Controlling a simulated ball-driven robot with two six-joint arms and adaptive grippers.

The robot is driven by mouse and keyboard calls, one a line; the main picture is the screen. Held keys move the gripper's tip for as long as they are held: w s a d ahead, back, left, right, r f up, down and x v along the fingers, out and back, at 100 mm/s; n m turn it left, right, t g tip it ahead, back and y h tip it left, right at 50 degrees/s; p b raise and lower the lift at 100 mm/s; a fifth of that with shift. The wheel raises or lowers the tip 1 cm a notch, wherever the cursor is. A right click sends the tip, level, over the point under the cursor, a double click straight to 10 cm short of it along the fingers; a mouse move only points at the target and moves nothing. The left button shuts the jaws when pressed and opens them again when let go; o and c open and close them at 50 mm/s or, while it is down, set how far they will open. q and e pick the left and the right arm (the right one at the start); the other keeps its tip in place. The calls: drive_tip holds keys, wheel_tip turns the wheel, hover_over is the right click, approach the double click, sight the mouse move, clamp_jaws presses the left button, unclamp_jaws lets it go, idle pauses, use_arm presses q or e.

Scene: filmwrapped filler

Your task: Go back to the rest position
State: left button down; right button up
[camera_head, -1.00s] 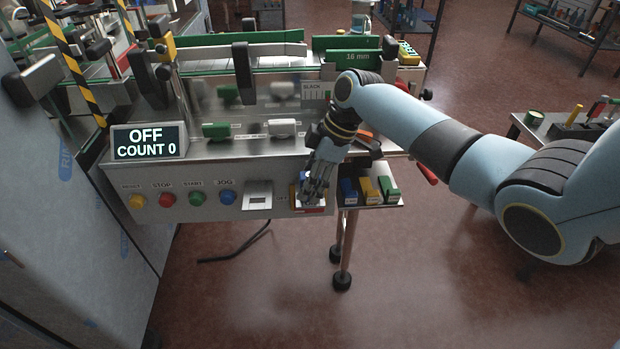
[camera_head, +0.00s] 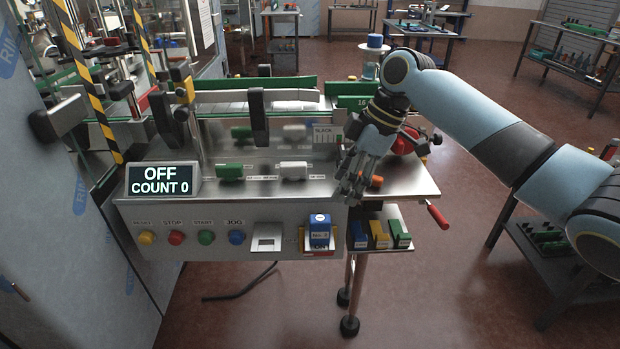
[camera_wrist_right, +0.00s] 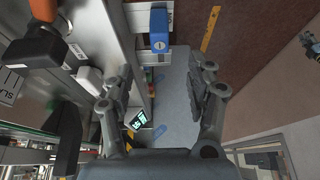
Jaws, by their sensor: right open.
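My right gripper (camera_head: 352,184) hangs open and empty over the right part of the steel machine table, above and right of the panel. In the right wrist view its two fingers (camera_wrist_right: 165,92) stand apart with nothing between them. A blue block (camera_head: 319,230) sits in the holder at the right end of the front panel; it also shows in the right wrist view (camera_wrist_right: 159,28). The display (camera_head: 160,180) reads OFF and COUNT 0. My left gripper is not in view.
A small shelf holds blue (camera_head: 358,235), yellow (camera_head: 379,235) and green (camera_head: 400,234) blocks. A red handle (camera_head: 437,216) sticks out at the table's right edge. Panel buttons (camera_head: 206,237) line the front. A tool bench (camera_head: 570,245) stands at the right. Open floor lies in front.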

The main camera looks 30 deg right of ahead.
drive_tip(key=s+a+f+m+g+b, duration=0.1)
drive_tip(key=s+f+m+b, duration=0.15)
drive_tip(key=s+f, duration=0.7)
drive_tip(key=s+a+f+m+g+b, duration=0.1)
drive_tip(key=s+f+b, duration=0.3)
drive_tip(key=f, duration=1)
drive_tip(key=s+a+f+m+g+b, duration=0.1)
drive_tip(key=s+f+b, duration=0.2)
drive_tip(key=s+f, duration=0.65)
drive_tip(key=s+f+m+t+h+b, duration=0.1)
drive_tip(key=s+f+m+h+b, duration=0.3)
drive_tip(key=s+f, duration=1.7)
wheel_tip(320, 180, down, 3)
drive_tip(key=shift+s+a+f+m+t+h+b, duration=0.1)
drive_tip(key=shift+s+a+m+t+h+b, duration=0.35)
drive_tip(key=shift+m, duration=0.8)
drive_tip(key=shift+w+d, duration=0.15)
drive_tip(key=shift+w, duration=0.05)
